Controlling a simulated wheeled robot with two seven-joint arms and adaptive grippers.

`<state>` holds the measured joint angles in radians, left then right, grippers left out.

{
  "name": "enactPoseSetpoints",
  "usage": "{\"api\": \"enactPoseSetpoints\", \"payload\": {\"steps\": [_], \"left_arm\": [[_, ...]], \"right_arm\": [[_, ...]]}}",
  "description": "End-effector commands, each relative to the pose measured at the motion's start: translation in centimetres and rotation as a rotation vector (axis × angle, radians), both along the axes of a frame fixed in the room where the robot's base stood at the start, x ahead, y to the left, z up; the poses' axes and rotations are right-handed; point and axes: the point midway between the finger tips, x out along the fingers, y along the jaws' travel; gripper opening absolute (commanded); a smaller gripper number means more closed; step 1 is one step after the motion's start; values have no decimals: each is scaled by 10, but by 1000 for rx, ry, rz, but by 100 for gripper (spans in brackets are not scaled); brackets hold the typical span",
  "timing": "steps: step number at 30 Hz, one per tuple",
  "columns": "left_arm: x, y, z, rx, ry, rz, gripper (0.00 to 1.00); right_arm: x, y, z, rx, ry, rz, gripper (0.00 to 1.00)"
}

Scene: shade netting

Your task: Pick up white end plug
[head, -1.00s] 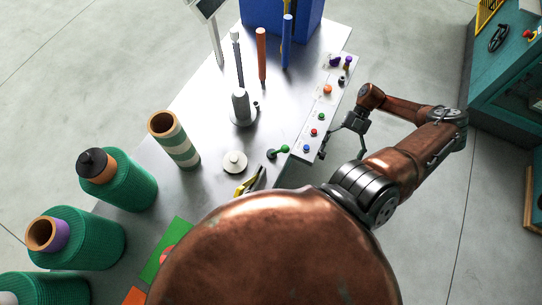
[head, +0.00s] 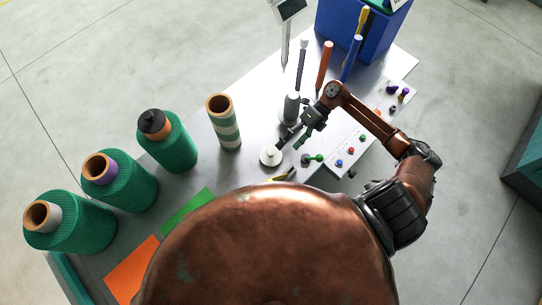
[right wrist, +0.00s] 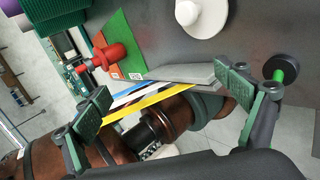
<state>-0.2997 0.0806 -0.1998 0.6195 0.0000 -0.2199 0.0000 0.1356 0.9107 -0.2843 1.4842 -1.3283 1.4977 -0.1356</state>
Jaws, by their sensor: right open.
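The white end plug (head: 270,156) is a round white disc with a small raised knob, lying flat on the grey table. It also shows at the top of the right wrist view (right wrist: 203,16), cut by the frame edge. My right gripper (head: 291,139) is just above and to the right of the plug in the head view, its fingers apart. In the right wrist view its two green-padded fingers (right wrist: 168,100) are wide open with nothing held between them, and the plug lies beyond them. My left gripper is not in view.
A grey post (head: 291,107) stands close behind my right gripper. A green-headed part (head: 313,158) lies right of the plug. A striped tube (head: 223,122) and several green netting rolls (head: 170,146) stand left. A blue bin (head: 362,35) is at the back.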

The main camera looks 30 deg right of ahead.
Motion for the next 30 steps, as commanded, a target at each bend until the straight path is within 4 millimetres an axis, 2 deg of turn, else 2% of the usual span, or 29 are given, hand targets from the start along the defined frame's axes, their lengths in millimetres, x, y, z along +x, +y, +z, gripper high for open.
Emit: {"api": "enactPoseSetpoints", "payload": {"steps": [1, 4, 9, 12, 18, 23, 30], "left_arm": [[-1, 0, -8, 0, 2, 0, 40], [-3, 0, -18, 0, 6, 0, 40], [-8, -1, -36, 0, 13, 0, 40], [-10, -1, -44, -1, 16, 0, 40], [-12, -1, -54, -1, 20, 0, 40], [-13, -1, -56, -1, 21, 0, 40], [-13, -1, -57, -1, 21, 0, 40]], "right_arm": [[3, 13, -6, -44, -37, 76, 92], [5, 35, -18, -156, -119, 242, 92], [16, 56, -38, -386, -299, 538, 92], [26, 58, -45, -508, -397, 679, 92], [45, 57, -48, -674, -537, 849, 92], [51, 56, -51, -721, -574, 893, 92], [51, 56, -74, -722, -576, 896, 92]]}}
